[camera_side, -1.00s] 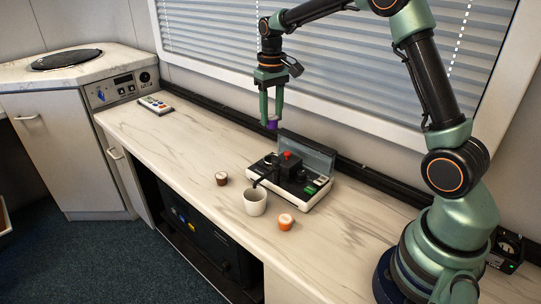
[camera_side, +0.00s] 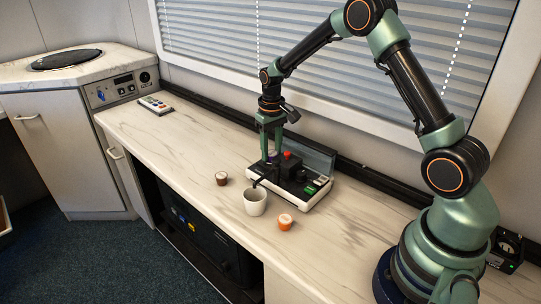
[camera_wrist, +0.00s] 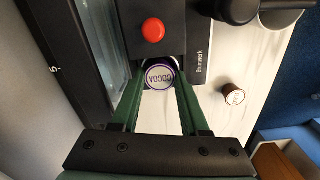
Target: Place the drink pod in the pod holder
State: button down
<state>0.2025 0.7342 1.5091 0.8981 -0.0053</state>
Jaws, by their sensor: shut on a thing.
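The drink pod (camera_wrist: 158,79) has a white lid reading "COCOA" with a purple rim. My gripper (camera_wrist: 157,80) is shut on it, one green finger on each side. In the side view my gripper (camera_side: 271,158) is low at the left end of the coffee machine, and the pod there is mostly hidden. The machine (camera_side: 308,189) is black and white with a red button, also seen in the wrist view (camera_wrist: 153,50). The pod is right beside the black block that bears the button. The pod holder cannot be made out clearly; whether the pod touches it is unclear.
A white cup (camera_side: 255,204) stands in front of the machine. A brown pod (camera_side: 221,179) and an orange pod (camera_side: 285,222) stand on the counter (camera_side: 190,160).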

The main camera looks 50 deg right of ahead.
jog(key=shift+f, duration=0.1)
jog(key=shift+c, duration=2.1)
grip_release()
notch_tip(320, 180, up, 11)
notch_tip(320, 180, up, 6)
jog(key=t, duration=0.1)
send_over(271, 153)
jog(key=s+a, duration=0.2)
jog(key=s, duration=0.1)
jog(key=s+a+r+n+t, duration=0.1)
jog(key=s+a+t, duration=0.1)
jog(key=s, duration=0.6)
jog(key=s+a+r+n+t, duration=0.1)
jog(key=s+a+t, duration=0.1)
jog(key=s+a, duration=0.3)
jog(key=shift+s+a+r+t, duration=0.25)
jog(key=shift+s+t, duration=0.05)
jog(key=shift+s, duration=1.05)
